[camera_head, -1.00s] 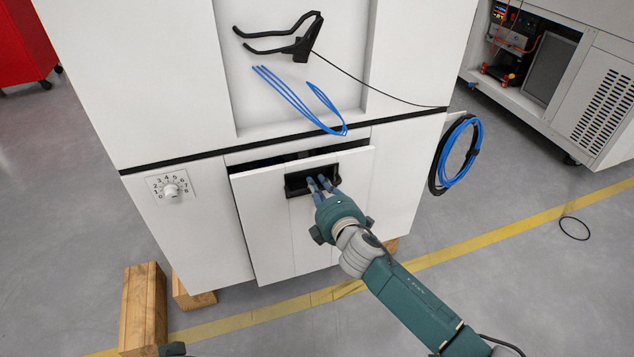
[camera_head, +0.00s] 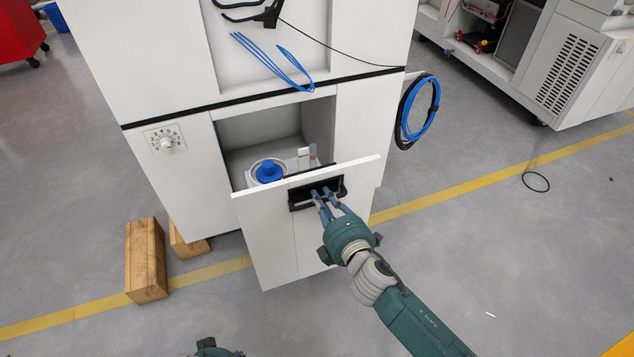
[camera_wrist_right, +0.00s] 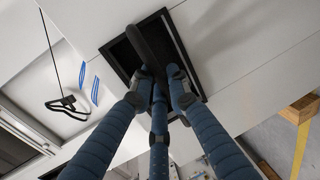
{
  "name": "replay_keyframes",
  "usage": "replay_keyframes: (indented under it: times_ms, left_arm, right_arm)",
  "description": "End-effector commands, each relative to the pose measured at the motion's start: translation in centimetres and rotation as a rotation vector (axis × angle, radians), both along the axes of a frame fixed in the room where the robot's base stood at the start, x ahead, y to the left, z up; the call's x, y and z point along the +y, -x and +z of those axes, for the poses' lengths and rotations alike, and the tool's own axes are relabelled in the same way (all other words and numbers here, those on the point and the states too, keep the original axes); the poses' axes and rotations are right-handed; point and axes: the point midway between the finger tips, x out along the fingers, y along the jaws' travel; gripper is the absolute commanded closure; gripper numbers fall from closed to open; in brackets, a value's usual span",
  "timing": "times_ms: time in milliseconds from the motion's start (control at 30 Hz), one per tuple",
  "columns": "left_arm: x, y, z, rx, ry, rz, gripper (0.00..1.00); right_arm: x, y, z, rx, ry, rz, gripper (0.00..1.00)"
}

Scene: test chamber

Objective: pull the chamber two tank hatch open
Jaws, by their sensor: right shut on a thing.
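The tank hatch (camera_head: 272,230) is a white drawer-like front low on the white cabinet. It stands pulled out, with an open gap behind its top edge. Inside the gap a round container with a blue cap (camera_head: 268,171) shows. My right gripper (camera_head: 326,192) is shut on the black recessed handle (camera_head: 301,201) of the hatch. In the right wrist view my right gripper's fingers (camera_wrist_right: 157,85) close around the handle's dark bar (camera_wrist_right: 143,50). Only a small dark green part at the bottom edge of the head view may belong to my left arm; its gripper does not show.
A numbered dial (camera_head: 166,143) is on the cabinet left of the hatch. Wooden blocks (camera_head: 146,262) stand on the floor at the lower left. A blue cable coil (camera_head: 420,108) hangs on the cabinet's right side. The floor at the right is mostly clear.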

Motion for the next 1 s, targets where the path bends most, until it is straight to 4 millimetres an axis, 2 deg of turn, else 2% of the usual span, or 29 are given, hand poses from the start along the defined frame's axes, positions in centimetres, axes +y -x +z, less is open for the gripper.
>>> replay_keyframes:
  times_ms: [100, 300, 767, 800, 833, 1000]
  left_arm:
    - [0.0, 0.4, -1.1, 0.008, -0.001, -0.001, 0.6]
    - [0.1, 0.7, -2.2, 0.011, -0.001, -0.002, 0.6]
    - [0.1, 0.8, -2.5, 0.013, -0.001, -0.003, 0.6]
    - [0.1, 0.8, -2.5, 0.013, -0.002, -0.003, 0.6]
    - [0.1, 0.8, -2.5, 0.013, -0.002, -0.003, 0.6]
    - [0.1, 0.8, -2.5, 0.013, -0.002, -0.003, 0.6]
  right_arm:
    - [-0.7, 1.7, -0.3, 0.008, 0.002, -0.002, 1.0]
    - [-1.2, 3.1, -0.3, 0.007, 0.002, -0.003, 1.0]
    - [-1.3, 3.4, -0.3, 0.005, 0.003, -0.003, 1.0]
    - [-1.3, 3.4, -0.3, 0.005, 0.003, -0.003, 0.76]
    - [-1.3, 3.4, -0.3, 0.005, 0.003, -0.003, 0.71]
    - [-1.2, 3.4, -0.2, 0.004, 0.002, -0.002, 0.68]
